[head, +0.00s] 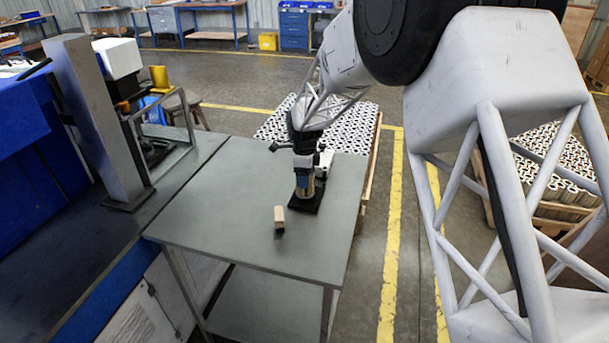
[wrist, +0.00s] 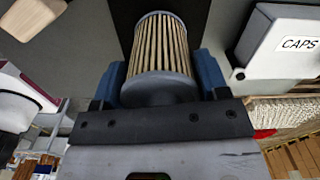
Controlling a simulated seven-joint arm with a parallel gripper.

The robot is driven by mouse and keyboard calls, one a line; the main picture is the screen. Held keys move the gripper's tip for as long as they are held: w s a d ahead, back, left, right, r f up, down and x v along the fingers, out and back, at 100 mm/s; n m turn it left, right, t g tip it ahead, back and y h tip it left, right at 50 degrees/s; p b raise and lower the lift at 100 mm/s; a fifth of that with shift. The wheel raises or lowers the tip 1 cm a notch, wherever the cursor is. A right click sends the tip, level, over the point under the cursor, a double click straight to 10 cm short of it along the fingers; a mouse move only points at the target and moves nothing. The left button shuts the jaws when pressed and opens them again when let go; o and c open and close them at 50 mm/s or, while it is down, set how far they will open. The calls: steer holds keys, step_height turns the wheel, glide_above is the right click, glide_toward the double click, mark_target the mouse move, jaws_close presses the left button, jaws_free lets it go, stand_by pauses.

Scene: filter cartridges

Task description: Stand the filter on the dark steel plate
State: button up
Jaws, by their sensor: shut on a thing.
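The filter (wrist: 160,45) is a pleated tan cylinder with grey end caps, held between the blue fingers of my gripper (wrist: 165,75) in the wrist view. In the head view my gripper (head: 304,186) points down and the filter (head: 304,191) shows upright between its fingers. The dark steel plate (head: 316,203) lies on the grey table, directly below the filter; it also shows behind the filter in the wrist view (wrist: 195,22). I cannot tell whether the filter's lower end touches the plate.
A white box marked CAPS (wrist: 285,42) stands beside the plate. A small wooden-topped block or brush (head: 280,217) lies on the grey table (head: 215,205) nearer the front. The table's left part is clear. A grey post (head: 95,120) rises at the left.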

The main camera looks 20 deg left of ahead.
steer(key=shift+f, duration=0.45)
stand_by(1.0)
steer(key=o, duration=1)
steer(key=shift+o, duration=0.5)
steer(key=shift+r, duration=0.25)
steer(key=shift+r, duration=0.7)
steer(key=shift+r, duration=0.15)
steer(key=shift+r, duration=3.15)
